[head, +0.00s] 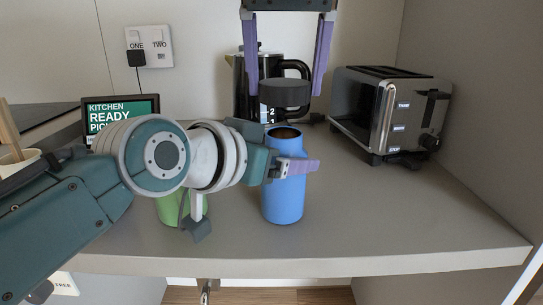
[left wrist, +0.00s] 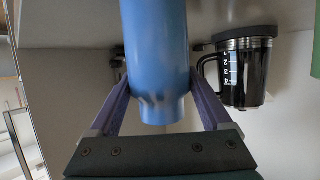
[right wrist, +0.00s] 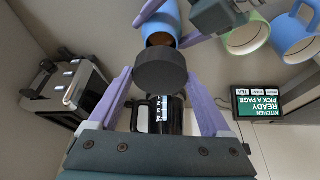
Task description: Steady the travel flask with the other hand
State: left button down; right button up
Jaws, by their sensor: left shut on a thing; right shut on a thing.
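The blue travel flask (head: 283,195) stands upright on the counter, its top open with brown inside. My left gripper (head: 290,165) is shut around its upper part; in the left wrist view the flask (left wrist: 157,60) sits between both purple fingers. My right gripper (head: 287,94) comes down from above, shut on a dark grey round cap (head: 284,94). The cap is just above and behind the flask's mouth in the head view. In the right wrist view the cap (right wrist: 160,70) sits between the fingertips and partly overlaps the flask (right wrist: 163,24).
A dark jug (head: 240,95) with a scale and black handle stands behind the flask. A toaster (head: 385,112) is at the right. A green mug (head: 168,208) is partly hidden by my left arm. A small sign screen (head: 110,108) stands at the left. The front right counter is clear.

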pick_arm(q)
jog(key=shift+c, duration=0.2)
grip_release()
jog(key=shift+r, duration=0.1)
jog(key=shift+o, duration=0.2)
